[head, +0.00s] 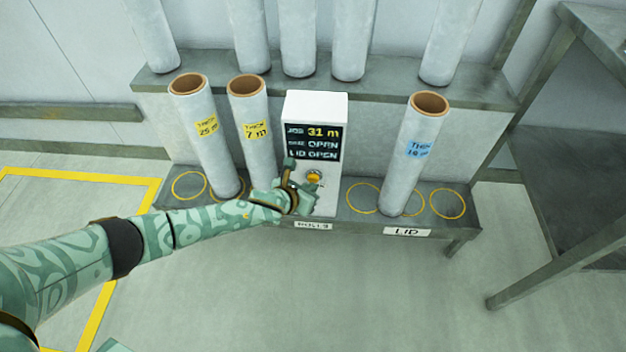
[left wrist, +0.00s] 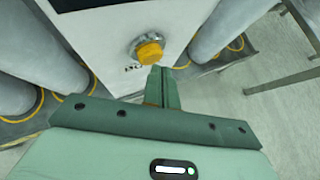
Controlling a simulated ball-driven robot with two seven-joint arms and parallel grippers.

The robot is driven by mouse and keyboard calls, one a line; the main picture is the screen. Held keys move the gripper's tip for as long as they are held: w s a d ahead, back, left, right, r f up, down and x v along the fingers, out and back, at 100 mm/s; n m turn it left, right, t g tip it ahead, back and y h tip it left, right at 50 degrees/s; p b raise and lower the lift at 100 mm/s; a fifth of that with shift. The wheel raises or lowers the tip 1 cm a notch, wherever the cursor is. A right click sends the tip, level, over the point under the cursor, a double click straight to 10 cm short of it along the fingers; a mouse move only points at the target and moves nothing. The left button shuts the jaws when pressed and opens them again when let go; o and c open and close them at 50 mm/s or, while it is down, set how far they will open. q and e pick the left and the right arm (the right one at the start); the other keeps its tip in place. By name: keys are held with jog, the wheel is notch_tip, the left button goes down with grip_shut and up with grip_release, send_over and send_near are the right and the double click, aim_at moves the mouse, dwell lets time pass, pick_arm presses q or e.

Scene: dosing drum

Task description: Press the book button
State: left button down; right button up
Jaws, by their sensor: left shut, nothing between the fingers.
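The book button is a yellow round knob (head: 314,177) on the lower front of a white box (head: 325,106). The box's black display reads "31 m", "OPEN" and "LID OPEN". In the left wrist view the button (left wrist: 150,52) stands out from the panel in a metal collar, with lettering below it partly hidden. My left gripper (left wrist: 164,72) is shut and empty, its fingertips just below the button in that picture. I cannot tell whether they touch it. In the head view the left gripper (head: 296,178) is at the box front, beside the button. My right gripper is not in view.
Rolls labelled 25 m (head: 205,140), 7 m (head: 250,130) and a blue-labelled one (head: 416,150) stand on the grey bench (head: 463,220), which has yellow rings. More rolls stand on the shelf (head: 215,72) behind. A grey table (head: 570,150) is at the right. The front floor is clear.

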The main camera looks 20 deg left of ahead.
pick_arm(q)
jog(key=shift+w+a, duration=0.15)
jog(key=shift+w, duration=0.4)
dwell(0.4)
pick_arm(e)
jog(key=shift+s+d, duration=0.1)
pick_arm(q)
jog(key=shift+s, duration=0.1)
jog(key=shift+s+d+p, duration=0.25)
jog(key=shift+s+p, duration=0.15)
jog(key=shift+s, duration=0.45)
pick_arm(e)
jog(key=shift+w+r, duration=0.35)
pick_arm(q)
jog(key=s+p, duration=0.1)
jog(key=s, duration=0.1)
jog(key=s+d+p, duration=0.1)
jog(key=s, duration=0.1)
jog(key=shift+s+d, duration=0.2)
jog(key=shift+s, duration=0.2)
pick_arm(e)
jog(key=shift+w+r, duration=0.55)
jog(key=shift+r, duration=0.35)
